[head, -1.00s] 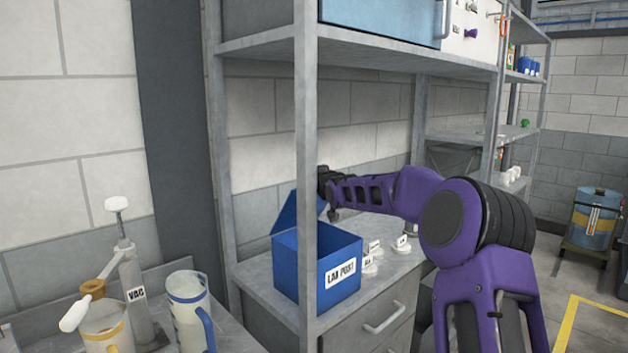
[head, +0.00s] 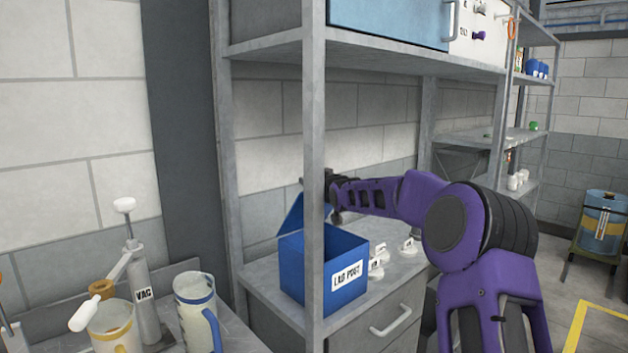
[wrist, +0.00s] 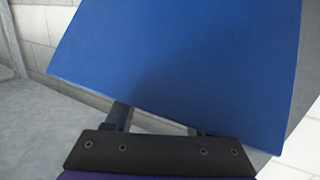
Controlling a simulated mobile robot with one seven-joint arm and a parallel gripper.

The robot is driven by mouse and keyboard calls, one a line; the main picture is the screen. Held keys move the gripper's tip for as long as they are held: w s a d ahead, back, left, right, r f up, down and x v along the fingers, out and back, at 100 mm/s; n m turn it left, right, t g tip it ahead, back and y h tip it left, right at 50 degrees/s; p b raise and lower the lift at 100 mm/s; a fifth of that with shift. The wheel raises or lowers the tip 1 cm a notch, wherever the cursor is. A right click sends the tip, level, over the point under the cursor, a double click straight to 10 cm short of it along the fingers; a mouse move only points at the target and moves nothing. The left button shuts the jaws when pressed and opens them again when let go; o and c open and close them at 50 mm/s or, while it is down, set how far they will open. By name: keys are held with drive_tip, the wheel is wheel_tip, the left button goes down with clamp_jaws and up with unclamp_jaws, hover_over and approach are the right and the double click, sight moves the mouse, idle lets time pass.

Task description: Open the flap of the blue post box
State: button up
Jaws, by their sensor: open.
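The blue post box (head: 346,272), labelled "LAB POST", stands on the grey lower shelf behind the front post. Its blue flap (head: 297,215) is raised and leans up and back at the box's left side, leaving the top open. In the wrist view the flap (wrist: 190,65) fills most of the picture as a flat blue panel. My gripper (head: 320,186) is above the box near the flap's upper edge, partly hidden by the post. In the wrist view my open gripper (wrist: 157,124) has its fingers apart at the flap's lower edge; whether they touch cannot be told.
The vertical shelf post (head: 314,150) stands in front of the box. Several white-handled stamps (head: 408,247) sit right of the box. A blue-fronted cabinet (head: 385,18) is above. A jug (head: 196,312) and a pump marked VAC (head: 145,290) stand at left.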

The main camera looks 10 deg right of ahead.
drive_tip(key=shift+a+f, duration=0.1)
drive_tip(key=shift+f, duration=0.45)
drive_tip(key=shift+s+d, duration=0.2)
drive_tip(key=shift+s, duration=0.2)
drive_tip(key=r+v, duration=0.1)
drive_tip(key=v, duration=1.5)
drive_tip(key=shift+s, duration=0.25)
drive_tip(key=shift+d+r, duration=0.1)
drive_tip(key=shift+r, duration=0.05)
